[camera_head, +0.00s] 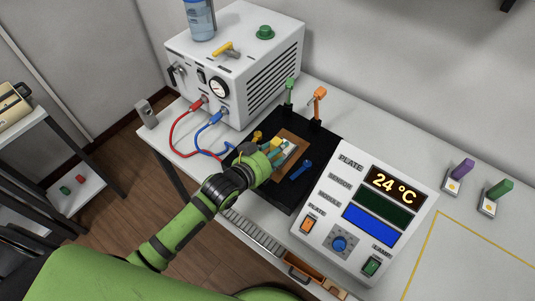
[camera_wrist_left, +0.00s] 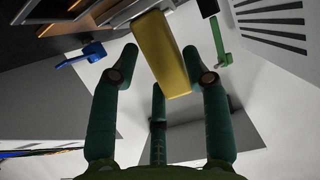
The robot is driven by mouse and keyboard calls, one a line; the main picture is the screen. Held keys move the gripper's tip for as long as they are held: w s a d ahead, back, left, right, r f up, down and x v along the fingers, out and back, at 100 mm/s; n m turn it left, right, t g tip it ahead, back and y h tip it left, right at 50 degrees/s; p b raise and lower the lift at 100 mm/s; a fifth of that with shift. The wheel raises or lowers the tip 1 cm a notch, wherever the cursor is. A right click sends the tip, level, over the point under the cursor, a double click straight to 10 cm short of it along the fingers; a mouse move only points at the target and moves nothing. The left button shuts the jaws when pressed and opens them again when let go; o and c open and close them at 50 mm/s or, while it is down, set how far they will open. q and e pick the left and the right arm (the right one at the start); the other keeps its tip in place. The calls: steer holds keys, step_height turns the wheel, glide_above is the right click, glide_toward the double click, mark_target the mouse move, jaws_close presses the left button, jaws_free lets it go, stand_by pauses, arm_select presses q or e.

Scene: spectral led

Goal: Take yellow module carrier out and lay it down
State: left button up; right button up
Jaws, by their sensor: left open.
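The yellow module carrier shows as a yellow block (camera_wrist_left: 161,58) in the left wrist view, between the spread fingers of my left gripper (camera_wrist_left: 163,65). In the head view a small yellow part (camera_head: 276,143) shows at the fingers of my left gripper (camera_head: 279,152), over the brown-edged plate (camera_head: 304,146) on the black mat (camera_head: 262,124). The gripper is open, with its fingers beside the block; I cannot tell whether they touch it. The gripper hides part of the plate. My right gripper is out of view.
A white box with a gauge (camera_head: 240,70) stands behind, with red (camera_head: 180,128) and blue hoses. Green (camera_head: 289,92), orange (camera_head: 319,98) and blue (camera_head: 301,170) levers surround the plate. A control panel (camera_head: 352,220) is at right. A yellow-outlined area (camera_head: 470,265) is bare.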

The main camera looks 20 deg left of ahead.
mark_target(279, 142)
arm_select(q)
steer(key=shift+x, duration=1.5)
jaws_close()
steer(key=c, duration=0.8)
jaws_free()
jaws_close()
steer(key=shift+r, duration=0.1)
steer(key=shift+r+p, duration=0.1)
steer(key=shift+p, duration=0.25)
steer(key=shift+r+p, duration=1.35)
steer(key=shift+p, duration=0.15)
